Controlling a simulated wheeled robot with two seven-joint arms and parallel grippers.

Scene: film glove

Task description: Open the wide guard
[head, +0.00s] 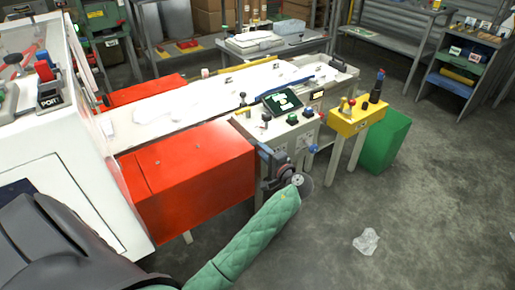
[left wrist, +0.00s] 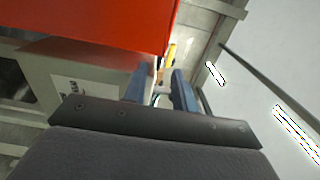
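A large red box-shaped guard (head: 195,185) stands at the front side of the long pale machine bed, and it looks closed. Its red side also fills the upper left of the left wrist view (left wrist: 95,22). A second red guard (head: 148,88) shows behind the bed; no label tells which one is the wide guard. My left gripper (head: 266,153) is at the right end of the front guard, close to it; contact cannot be told. In the left wrist view its two blue fingers (left wrist: 161,90) stand apart with a gap and nothing clearly held. My right gripper is out of view.
A white control stand (head: 300,140) with buttons and a small screen is just right of my left gripper. A yellow button box (head: 357,118) and a green bin (head: 385,140) stand beyond it. Crumpled clear film (head: 366,241) lies on otherwise open floor.

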